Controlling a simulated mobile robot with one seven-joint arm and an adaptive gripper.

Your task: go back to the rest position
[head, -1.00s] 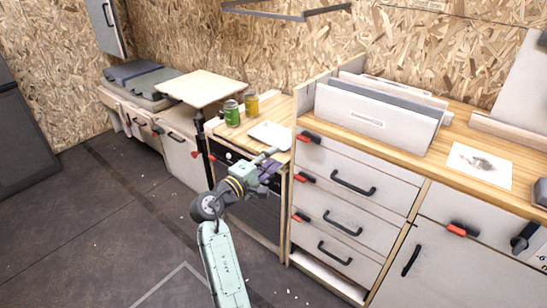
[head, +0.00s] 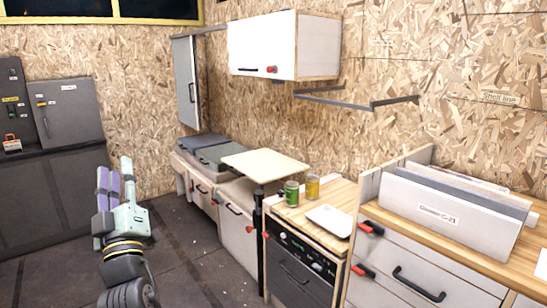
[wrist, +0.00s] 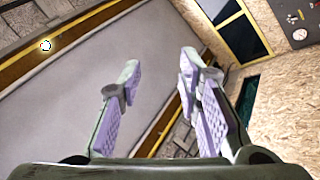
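My gripper (head: 115,172) stands at the left of the head view, pointing upward in front of the dark floor and the far wall. It is clear of the furniture. In the wrist view its two purple-padded fingers (wrist: 158,85) are spread apart with nothing between them. A pale ceiling panel with yellow-brown edging (wrist: 130,50) fills much of the view beyond the fingers.
A counter carries a green can (head: 291,194), a yellow can (head: 313,187) and a white tray (head: 329,221). A pale board table (head: 265,164) stands left of it. A white wall cabinet (head: 262,45) hangs above. Dark cabinets (head: 70,115) stand at far left.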

